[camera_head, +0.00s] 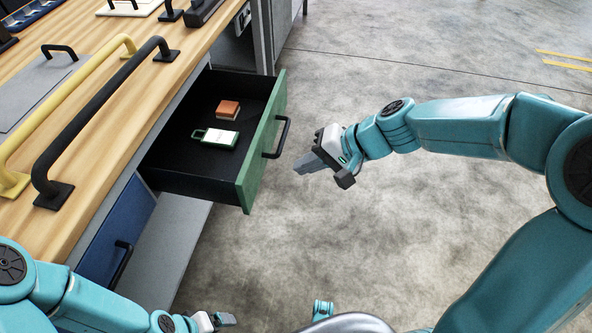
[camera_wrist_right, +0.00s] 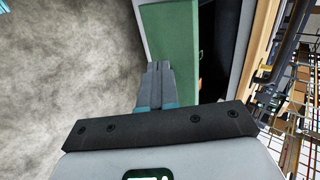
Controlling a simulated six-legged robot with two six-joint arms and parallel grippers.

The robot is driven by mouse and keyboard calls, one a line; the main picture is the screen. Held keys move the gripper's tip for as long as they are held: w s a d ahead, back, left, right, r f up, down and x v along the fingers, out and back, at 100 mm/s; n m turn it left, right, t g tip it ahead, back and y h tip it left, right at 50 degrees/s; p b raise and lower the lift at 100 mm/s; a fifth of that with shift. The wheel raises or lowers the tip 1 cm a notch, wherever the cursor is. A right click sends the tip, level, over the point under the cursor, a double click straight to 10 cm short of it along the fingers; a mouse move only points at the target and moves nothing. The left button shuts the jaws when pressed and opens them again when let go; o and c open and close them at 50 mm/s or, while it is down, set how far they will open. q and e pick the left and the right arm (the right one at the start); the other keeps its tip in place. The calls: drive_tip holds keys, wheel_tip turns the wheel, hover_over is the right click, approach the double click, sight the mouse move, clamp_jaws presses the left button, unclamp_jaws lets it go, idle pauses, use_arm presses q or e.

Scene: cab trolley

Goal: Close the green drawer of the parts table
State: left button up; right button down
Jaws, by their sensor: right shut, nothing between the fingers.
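The green drawer (camera_head: 262,150) of the parts table (camera_head: 180,62) stands pulled well out, with its black inside showing. A black bar handle (camera_head: 281,138) is on its green front. My right gripper (camera_head: 303,164) is shut and empty, just to the right of the front and handle, with a small gap in the head view. In the right wrist view the shut fingers (camera_wrist_right: 159,68) point toward the green front (camera_wrist_right: 168,32); contact cannot be told there. My left gripper (camera_head: 222,319) is low at the bottom edge, away from the drawer; its jaw opening is unclear.
An orange-brown block (camera_head: 228,109) and a white and green tag-like item (camera_head: 215,137) lie in the drawer. A blue drawer (camera_head: 118,230) below is shut. Yellow (camera_head: 70,100) and black (camera_head: 100,110) bar handles stand on the tabletop. Bare concrete floor lies to the right.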

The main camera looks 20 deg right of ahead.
sight(251, 178)
use_arm(q)
drive_tip(key=shift+f+b, duration=0.75)
drive_tip(key=shift+f, duration=0.25)
use_arm(e)
drive_tip(key=shift+w+a+f, duration=0.85)
drive_tip(key=shift+a, duration=0.5)
drive_tip(key=shift+w+a+f, duration=0.85)
drive_tip(key=shift+a+f, duration=0.05)
drive_tip(key=shift+a, duration=0.45)
drive_tip(key=shift+w+a+f, duration=0.85)
drive_tip(key=shift+a, duration=0.5)
use_arm(q)
drive_tip(key=shift+s, duration=0.1)
